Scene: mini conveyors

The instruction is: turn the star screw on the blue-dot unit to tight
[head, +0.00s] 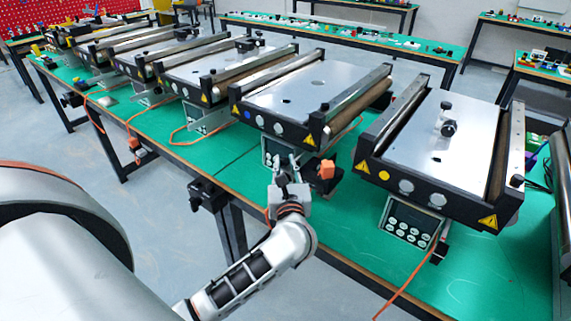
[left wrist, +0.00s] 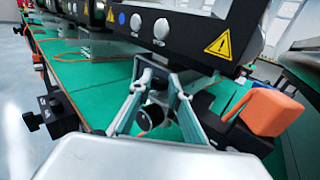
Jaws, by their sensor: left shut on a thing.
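The blue-dot unit (head: 310,90) is a mini conveyor with a steel bed, black rails and a blue dot on its front, left of the yellow-dot unit. In the left wrist view its black front (left wrist: 190,28) fills the top, with the blue dot, two pale round knobs and a warning triangle. My left gripper (head: 283,166) is under its front edge, and in the left wrist view the fingers (left wrist: 158,82) close just below the knobs. It is shut on the star screw, which is mostly hidden; only dark parts show between the fingers. My right gripper is not in view.
An orange block on a black bracket (head: 326,170) sits close right of the left gripper. The yellow-dot unit (head: 440,150) stands to the right with a keypad box (head: 408,222) below. Several more conveyors line the green bench (head: 345,238) at left. Bare bench lies at front right.

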